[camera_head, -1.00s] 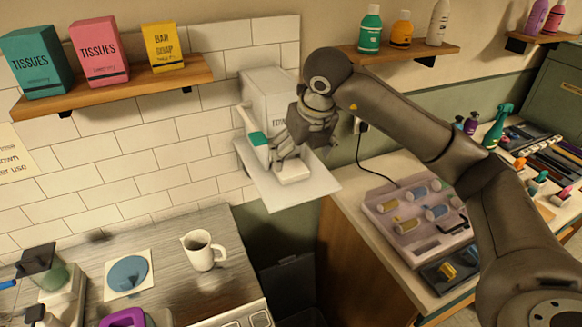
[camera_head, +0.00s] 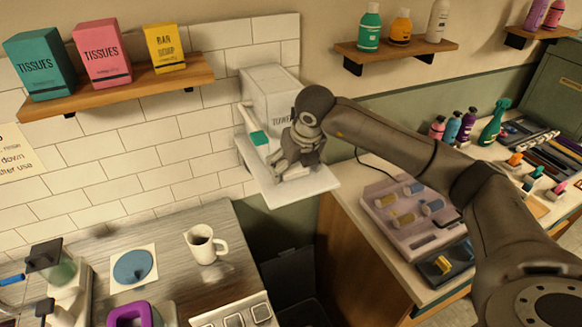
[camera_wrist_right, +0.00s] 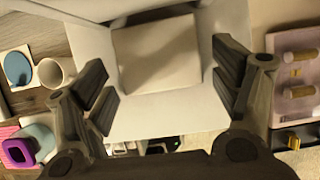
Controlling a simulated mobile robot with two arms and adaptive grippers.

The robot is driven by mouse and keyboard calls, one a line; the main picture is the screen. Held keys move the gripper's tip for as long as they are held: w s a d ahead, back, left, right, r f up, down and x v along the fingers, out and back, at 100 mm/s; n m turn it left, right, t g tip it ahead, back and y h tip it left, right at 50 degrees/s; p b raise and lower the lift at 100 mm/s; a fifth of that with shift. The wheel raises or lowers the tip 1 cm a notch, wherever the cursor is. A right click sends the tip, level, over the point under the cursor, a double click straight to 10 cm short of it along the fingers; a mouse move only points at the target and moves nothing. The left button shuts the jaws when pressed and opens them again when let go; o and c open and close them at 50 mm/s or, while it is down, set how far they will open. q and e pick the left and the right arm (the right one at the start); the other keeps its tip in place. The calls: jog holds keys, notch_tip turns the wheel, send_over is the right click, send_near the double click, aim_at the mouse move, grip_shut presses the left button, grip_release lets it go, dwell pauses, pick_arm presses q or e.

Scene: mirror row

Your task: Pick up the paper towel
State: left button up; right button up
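A white dispenser box (camera_head: 268,92) with partly hidden lettering stands against the tiled wall on a white tray (camera_head: 318,185). A pale, flat-faced block (camera_wrist_right: 158,55), apparently the paper towel, lies on the tray in the right wrist view. My right gripper (camera_head: 293,165) is low over the tray, in front of the box. In the right wrist view, its fingers (camera_wrist_right: 165,90) are spread to either side of the block with gaps between. In the head view the gripper hides most of the block. My left gripper is not in view.
A white mug (camera_head: 205,245) is on the counter at lower left. A pink tray of cylinders (camera_head: 405,215) sits on the right counter. Shelves (camera_head: 115,88) hang above.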

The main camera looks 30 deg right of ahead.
jog(key=c, duration=0.4)
jog(key=shift+r, duration=0.15)
jog(key=shift+r, duration=0.25)
notch_tip(320, 180, up, 2)
jog(key=shift+w+b, duration=0.1)
jog(key=shift+b, duration=0.45)
jog(key=s+a+r+b, duration=0.3)
jog(key=s+r+b, duration=0.1)
jog(key=s+r, duration=0.6)
jog(key=shift+s+a+b, duration=0.15)
jog(key=shift+s+b, duration=0.25)
jog(key=shift+s, duration=1.5)
jog(key=shift+o, duration=0.3)
jog(key=shift+r, duration=0.1)
